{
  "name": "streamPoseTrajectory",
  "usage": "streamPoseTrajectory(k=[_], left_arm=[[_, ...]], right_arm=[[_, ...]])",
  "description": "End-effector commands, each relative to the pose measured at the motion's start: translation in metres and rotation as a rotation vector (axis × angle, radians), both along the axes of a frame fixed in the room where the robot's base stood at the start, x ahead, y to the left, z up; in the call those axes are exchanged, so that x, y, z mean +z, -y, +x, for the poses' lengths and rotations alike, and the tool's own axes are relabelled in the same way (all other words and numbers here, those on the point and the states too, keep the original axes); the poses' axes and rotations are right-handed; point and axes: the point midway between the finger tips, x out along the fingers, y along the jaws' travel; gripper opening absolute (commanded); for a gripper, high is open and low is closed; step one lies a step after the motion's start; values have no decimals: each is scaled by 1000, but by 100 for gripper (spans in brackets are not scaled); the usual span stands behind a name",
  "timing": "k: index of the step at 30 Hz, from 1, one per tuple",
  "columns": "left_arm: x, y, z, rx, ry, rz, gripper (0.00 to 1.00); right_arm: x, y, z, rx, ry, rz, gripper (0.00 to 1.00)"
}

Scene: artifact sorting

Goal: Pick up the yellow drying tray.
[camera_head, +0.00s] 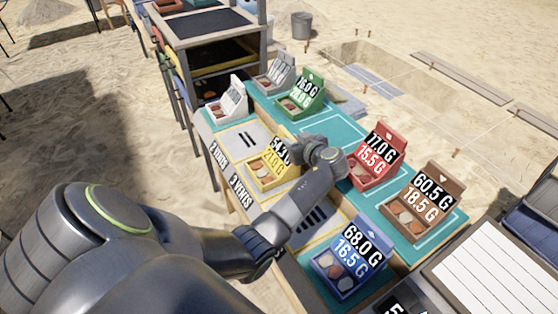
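The yellow drying tray (266,183) sits on the table with several small brownish and pale pieces in its compartments. Its upright label panel (279,153) at the back carries dark number plates, the lower reading 21.0 G. My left arm reaches in from the lower left, and its wrist end covers the right edge of the label. My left gripper (318,158) is just right of the yellow tray, close to the label. Its fingers are hidden by the wrist, so I cannot tell whether it is open or touches the tray. My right gripper is not in view.
Red (371,183), brown (403,224) and blue (331,284) trays stand to the right and front. A shelf rack (207,44) stands at the back.

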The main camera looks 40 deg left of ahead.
Motion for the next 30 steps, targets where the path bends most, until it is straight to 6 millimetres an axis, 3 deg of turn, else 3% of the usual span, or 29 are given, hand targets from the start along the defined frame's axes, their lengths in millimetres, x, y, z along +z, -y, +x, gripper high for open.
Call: streamPoseTrajectory(k=[1, 4, 20, 26, 30], left_arm=[[0, 0, 0, 0, 0, 0, 13], [0, 0, 0, 0, 0, 0, 0], [3, 0, 0, 0, 3, 1, 0], [28, 0, 0, 0, 7, 1, 0], [58, 0, 1, 0, 9, 2, 0]], right_arm=[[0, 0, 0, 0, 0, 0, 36], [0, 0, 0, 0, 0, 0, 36], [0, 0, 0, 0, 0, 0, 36], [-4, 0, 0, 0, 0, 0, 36], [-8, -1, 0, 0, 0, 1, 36]])
